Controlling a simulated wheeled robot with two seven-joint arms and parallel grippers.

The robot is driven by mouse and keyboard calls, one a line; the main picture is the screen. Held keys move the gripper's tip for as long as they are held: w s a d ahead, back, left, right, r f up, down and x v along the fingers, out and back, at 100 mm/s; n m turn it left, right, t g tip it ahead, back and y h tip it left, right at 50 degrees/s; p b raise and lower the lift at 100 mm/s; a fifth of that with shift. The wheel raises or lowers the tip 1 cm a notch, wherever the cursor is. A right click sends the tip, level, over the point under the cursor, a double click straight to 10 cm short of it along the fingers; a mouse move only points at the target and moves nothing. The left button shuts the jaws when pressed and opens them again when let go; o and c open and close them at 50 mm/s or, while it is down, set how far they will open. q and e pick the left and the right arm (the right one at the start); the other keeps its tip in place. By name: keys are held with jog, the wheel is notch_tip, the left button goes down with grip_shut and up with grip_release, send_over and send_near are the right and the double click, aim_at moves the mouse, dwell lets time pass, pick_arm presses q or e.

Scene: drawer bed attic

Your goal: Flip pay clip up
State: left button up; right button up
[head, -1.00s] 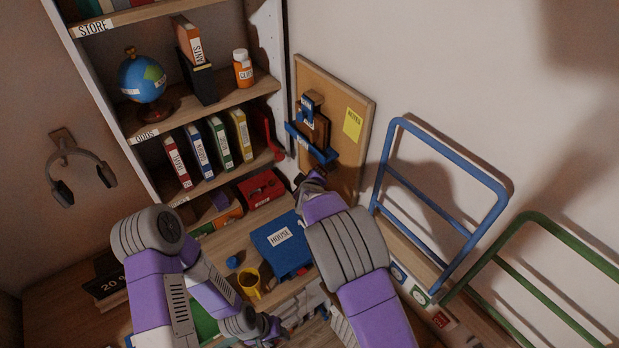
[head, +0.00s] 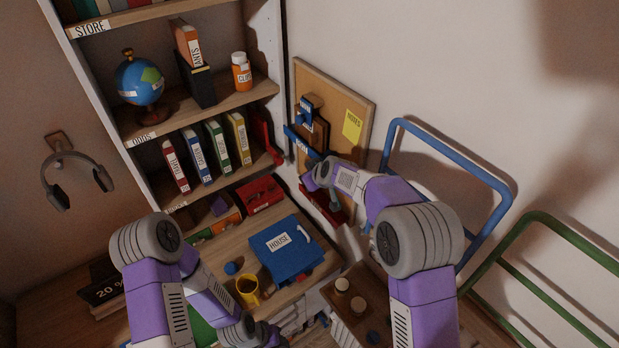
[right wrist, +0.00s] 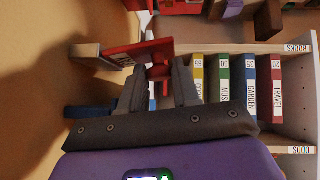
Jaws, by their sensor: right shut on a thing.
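A red clip (head: 320,205) is low on the cork board (head: 365,98), partly hidden behind my right gripper (head: 314,178). In the right wrist view the red clip (right wrist: 140,52) is a flat red plate with a small red knob (right wrist: 158,73). The fingers of my right gripper (right wrist: 159,80) are on either side of this knob, shut on it. I cannot read any label on the red clip. A blue clip (head: 307,106) with a blue bar (head: 300,141) is higher on the board. My left gripper (head: 268,335) is low in the head view; its fingers are unclear.
The shelf unit with several labelled binders (head: 220,142) stands left of the board. A blue HOUSE box (head: 288,262) and yellow mug (head: 248,287) are on the desk below. A blue rail (head: 485,170) and green rail (head: 570,240) stand at the right.

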dwell(0.3)
jog(key=o, duration=1)
jog(key=shift+r, duration=0.1)
jog(key=shift+o, duration=0.2)
